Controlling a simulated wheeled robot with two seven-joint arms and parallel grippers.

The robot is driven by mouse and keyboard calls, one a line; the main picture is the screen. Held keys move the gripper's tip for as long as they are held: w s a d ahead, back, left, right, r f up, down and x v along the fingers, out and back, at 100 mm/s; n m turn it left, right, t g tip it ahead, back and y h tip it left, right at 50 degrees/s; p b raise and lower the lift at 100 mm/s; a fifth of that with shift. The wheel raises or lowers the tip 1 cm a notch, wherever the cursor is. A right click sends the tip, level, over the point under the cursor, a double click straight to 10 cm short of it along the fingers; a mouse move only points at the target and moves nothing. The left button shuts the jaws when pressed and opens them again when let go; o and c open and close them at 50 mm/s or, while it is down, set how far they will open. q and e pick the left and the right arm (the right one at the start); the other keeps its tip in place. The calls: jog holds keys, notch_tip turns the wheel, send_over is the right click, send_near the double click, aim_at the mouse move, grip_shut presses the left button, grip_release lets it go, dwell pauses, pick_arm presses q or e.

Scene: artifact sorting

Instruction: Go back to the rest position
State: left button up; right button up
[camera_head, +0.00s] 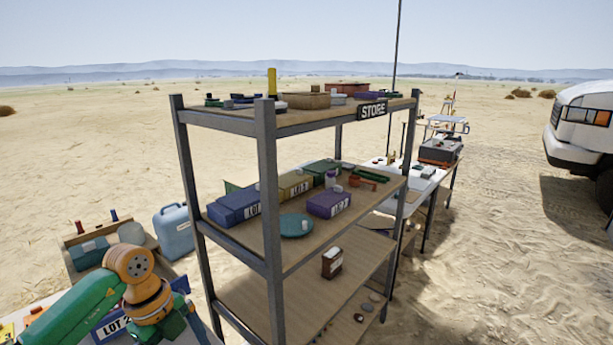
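My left arm (82,303), green with orange joints, comes in from the lower left and bends downward in front of a table. Its lower end runs to the bottom edge of the picture, and I cannot make out any gripper fingers there. My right arm and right gripper are not in view. No held object can be seen.
A metal shelf rack with a STORE sign (373,110) stands in the middle, holding LOT boxes (328,204), a teal plate (297,225) and small items. A blue jerrycan (174,232) and a wooden crate (74,240) are at left. A white vehicle (580,125) stands right. Open sand surrounds them.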

pick_arm(q)
jog(key=w+d+f+t+h, duration=0.1)
jog(key=d+f+h, duration=0.1)
jog(key=d+h, duration=0.4)
jog(key=d+f+h, duration=0.3)
jog(key=d, duration=0.6)
jog(key=w+f+n+t+h, duration=0.2)
jog(key=w+f+n+t, duration=0.2)
jog(key=f+n+t, duration=0.3)
jog(key=s+a+f+n+t+y, duration=0.1)
jog(key=s+a+f+n+y, duration=0.4)
jog(key=f, duration=0.5)
jog(key=s+a+f+n+t+y, duration=0.1)
jog(key=s+a+f+n+y, duration=0.45)
jog(key=f, duration=0.45)
jog(key=s+f+n+g+y, duration=0.1)
jog(key=s+f+g, duration=0.2)
jog(key=s, duration=0.6)
jog(key=s+a+f+n+g, duration=0.1)
jog(key=s+f+g, duration=0.2)
jog(key=s, duration=0.7)
jog(key=s+a+f+n+g+y, duration=0.1)
jog(key=s+f, duration=0.3)
jog(key=s, duration=0.5)
jog(key=shift+s+f+g+y, duration=0.25)
jog(key=shift+g+y, duration=0.1)
jog(key=shift+g, duration=0.55)
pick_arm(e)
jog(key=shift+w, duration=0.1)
